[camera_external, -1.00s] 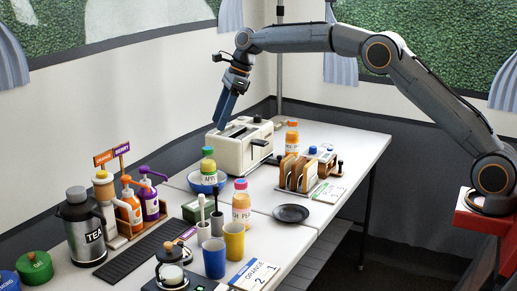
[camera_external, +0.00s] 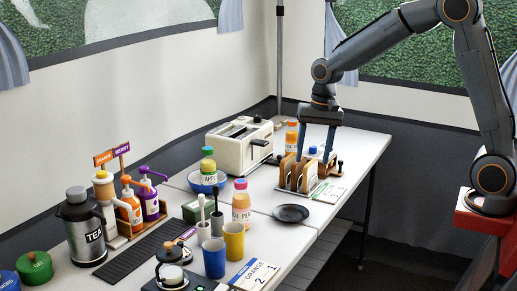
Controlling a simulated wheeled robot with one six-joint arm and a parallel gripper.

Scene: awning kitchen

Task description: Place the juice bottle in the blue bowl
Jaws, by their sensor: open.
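A bottle with an orange cap (camera_external: 291,134) stands on the table right of the toaster, partly behind the toast rack. A bottle with a green cap and a label reading like apple (camera_external: 208,168) stands in the blue bowl (camera_external: 205,188), left of the toaster. A bottle with a pink cap (camera_external: 241,205) stands in front of the bowl, to its right. My gripper (camera_external: 314,158) is open and points down over the toast rack area, right of the orange-capped bottle. Its fingers are apart, with a small blue-topped item (camera_external: 312,150) showing between them; I cannot tell whether they touch it.
The cream toaster (camera_external: 239,146) stands behind the bowl. The toast rack (camera_external: 290,174) is below my gripper. A dark plate (camera_external: 291,213), two cups (camera_external: 234,242), a card reading orange (camera_external: 257,273) and a tea flask (camera_external: 80,229) are nearer.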

